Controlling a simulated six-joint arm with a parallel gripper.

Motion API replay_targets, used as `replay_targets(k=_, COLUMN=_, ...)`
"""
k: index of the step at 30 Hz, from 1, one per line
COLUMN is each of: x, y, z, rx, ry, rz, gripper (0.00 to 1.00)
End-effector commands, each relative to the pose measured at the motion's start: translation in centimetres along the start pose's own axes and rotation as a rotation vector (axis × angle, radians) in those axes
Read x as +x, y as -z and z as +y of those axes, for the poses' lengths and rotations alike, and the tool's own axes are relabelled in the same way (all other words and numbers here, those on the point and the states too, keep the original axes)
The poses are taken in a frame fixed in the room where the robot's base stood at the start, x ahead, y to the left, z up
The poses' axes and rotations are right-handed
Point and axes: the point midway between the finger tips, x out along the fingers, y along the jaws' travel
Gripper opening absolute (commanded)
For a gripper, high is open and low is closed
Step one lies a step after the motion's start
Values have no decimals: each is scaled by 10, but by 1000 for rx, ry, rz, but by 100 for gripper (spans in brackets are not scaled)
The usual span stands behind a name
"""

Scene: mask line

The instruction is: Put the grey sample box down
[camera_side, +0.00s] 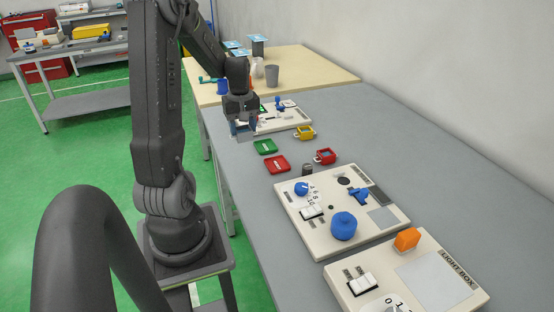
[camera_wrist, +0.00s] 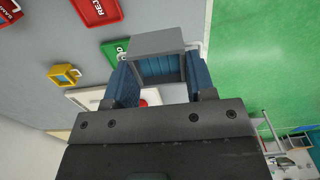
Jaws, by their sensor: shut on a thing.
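The grey sample box (camera_wrist: 156,43) is between the blue fingers of my gripper (camera_wrist: 160,78) in the wrist view, its grey face showing beyond the fingertips. My gripper is shut on it. In the side view my gripper (camera_side: 243,127) is low near the left edge of the grey bench, beside the far white panel (camera_side: 290,121). The box is hard to make out there, and I cannot tell whether it touches the bench. The green tray (camera_side: 265,147) and the red tray (camera_side: 277,165) lie on the bench nearer the camera.
A yellow bin (camera_side: 305,132) and a red bin (camera_side: 325,156) stand right of the trays. A dark grey cylinder (camera_side: 307,169) stands by the nearer control panel (camera_side: 316,234). The light box (camera_side: 433,284) is at the front. Bare bench lies along the wall.

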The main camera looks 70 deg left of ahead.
Motion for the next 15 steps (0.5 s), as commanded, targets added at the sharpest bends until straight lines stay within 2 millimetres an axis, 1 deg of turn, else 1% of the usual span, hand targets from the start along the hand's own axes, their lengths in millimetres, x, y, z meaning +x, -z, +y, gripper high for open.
replay_targets(k=1, x=8, y=-5, z=11, rx=8, ry=2, rz=-3, gripper=23)
replay_targets(k=3, x=17, y=-11, z=26, rx=9, ry=3, rz=-4, gripper=23)
replay_targets(k=9, x=42, y=-26, z=66, rx=6, ry=2, rz=-2, gripper=23)
replay_targets(k=12, x=52, y=-31, z=81, rx=4, ry=1, rz=-1, gripper=23)
replay_targets(k=15, x=57, y=-34, z=90, rx=2, ry=0, rz=0, gripper=23)
